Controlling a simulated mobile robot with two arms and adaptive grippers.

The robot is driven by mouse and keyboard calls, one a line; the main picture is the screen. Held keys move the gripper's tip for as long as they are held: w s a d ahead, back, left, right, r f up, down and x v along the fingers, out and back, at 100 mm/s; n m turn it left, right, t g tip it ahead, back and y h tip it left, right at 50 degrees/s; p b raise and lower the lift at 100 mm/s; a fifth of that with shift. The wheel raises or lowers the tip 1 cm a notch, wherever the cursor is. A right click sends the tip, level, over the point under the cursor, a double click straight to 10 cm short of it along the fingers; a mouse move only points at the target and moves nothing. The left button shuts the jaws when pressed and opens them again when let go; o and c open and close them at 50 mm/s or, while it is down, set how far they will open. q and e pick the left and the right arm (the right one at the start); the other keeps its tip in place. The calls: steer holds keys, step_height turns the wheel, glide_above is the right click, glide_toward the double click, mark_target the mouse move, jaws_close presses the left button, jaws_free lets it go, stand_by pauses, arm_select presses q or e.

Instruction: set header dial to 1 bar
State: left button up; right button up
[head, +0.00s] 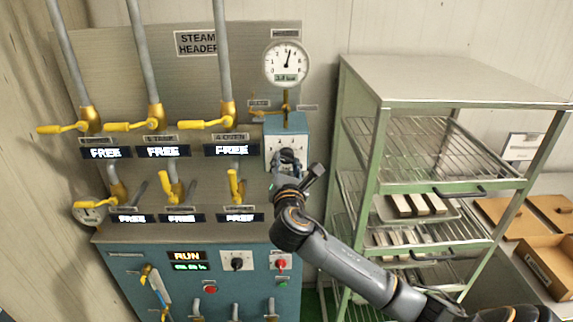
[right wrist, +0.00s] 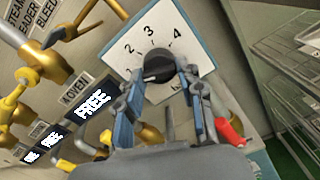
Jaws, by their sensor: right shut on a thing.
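In the head view the plate sits on a blue box (head: 286,126) below the round header gauge (head: 286,61). The gauge needle points up, slightly right; its small digital readout looks like about 3 bar, but is hard to read. My right gripper (head: 287,163) covers the knob there. In the right wrist view its fingers (right wrist: 160,74) are shut on the knob's sides. My left gripper is not in view.
Yellow valve levers (head: 205,123) and FREE displays (head: 232,150) stand left of the dial. A lower blue panel (head: 225,262) has a RUN display, a knob and a red button. A green rack (head: 379,150) with wire shelves and trays stands close on the right.

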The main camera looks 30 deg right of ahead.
steer(key=shift+d+r, duration=0.15)
steer(key=shift+r, duration=0.3)
steer(key=o, duration=1.1)
steer(key=shift+w, duration=0.1)
steer(key=shift+o, duration=0.4)
steer(key=shift+f, duration=0.35)
steer(key=shift+s+a, duration=0.25)
steer(key=v, duration=1.1)
steer(key=shift+s+a, duration=0.1)
